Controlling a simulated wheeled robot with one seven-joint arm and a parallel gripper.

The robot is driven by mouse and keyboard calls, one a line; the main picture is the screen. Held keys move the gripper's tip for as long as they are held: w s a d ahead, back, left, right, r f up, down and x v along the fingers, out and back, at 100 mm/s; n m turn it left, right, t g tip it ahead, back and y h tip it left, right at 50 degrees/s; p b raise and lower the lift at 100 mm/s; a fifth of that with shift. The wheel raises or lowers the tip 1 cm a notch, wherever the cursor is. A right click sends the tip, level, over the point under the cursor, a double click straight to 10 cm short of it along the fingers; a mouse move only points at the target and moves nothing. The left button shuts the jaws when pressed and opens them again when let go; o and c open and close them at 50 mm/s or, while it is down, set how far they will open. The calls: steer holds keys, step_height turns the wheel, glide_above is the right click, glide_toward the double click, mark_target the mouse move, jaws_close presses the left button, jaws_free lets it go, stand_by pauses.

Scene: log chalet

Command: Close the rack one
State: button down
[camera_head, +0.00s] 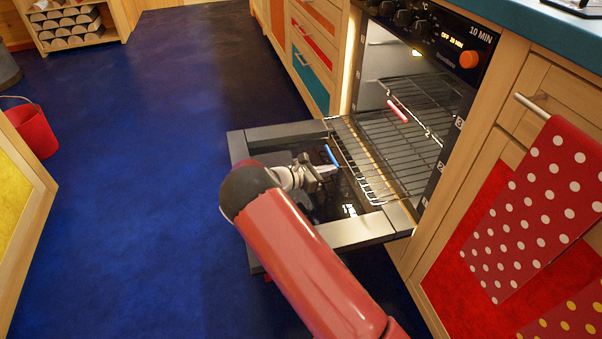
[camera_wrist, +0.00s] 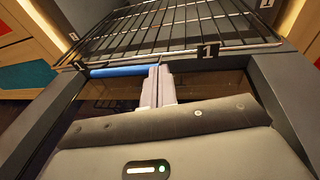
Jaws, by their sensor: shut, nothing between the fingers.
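Rack one (camera_head: 375,165) is a metal wire rack, slid partway out of the oven over the lowered door. A blue grip (camera_head: 331,154) sits on its front bar. In the wrist view, the rack (camera_wrist: 165,25) spans the top and the blue grip (camera_wrist: 118,71) lies left of the fingers. A small plate marked 1 (camera_wrist: 209,51) is right of them. My gripper (camera_head: 333,170) is shut and empty, at the front bar beside the blue grip. In the wrist view, its fingertips (camera_wrist: 159,70) overlap the bar's edge; I cannot tell whether they touch.
The oven door (camera_head: 365,230) is open, with a dark frame and glass panel under my gripper. A higher rack with a red grip (camera_head: 398,111) is inside the oven. Cabinets flank the oven, and a dotted red towel (camera_head: 535,210) hangs at right.

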mark_target(389, 160)
steer(key=w+d, duration=0.2)
steer(key=d, duration=0.4)
steer(key=w+d+b, duration=0.1)
steer(key=d, duration=0.6)
steer(key=w+d, duration=0.2)
steer(key=d, duration=0.4)
steer(key=shift+w+d, duration=0.35)
steer(key=shift+w+d+r, duration=0.1)
steer(key=shift+w+d, duration=0.05)
steer(key=shift+d, duration=0.3)
steer(key=shift+d+r, duration=0.1)
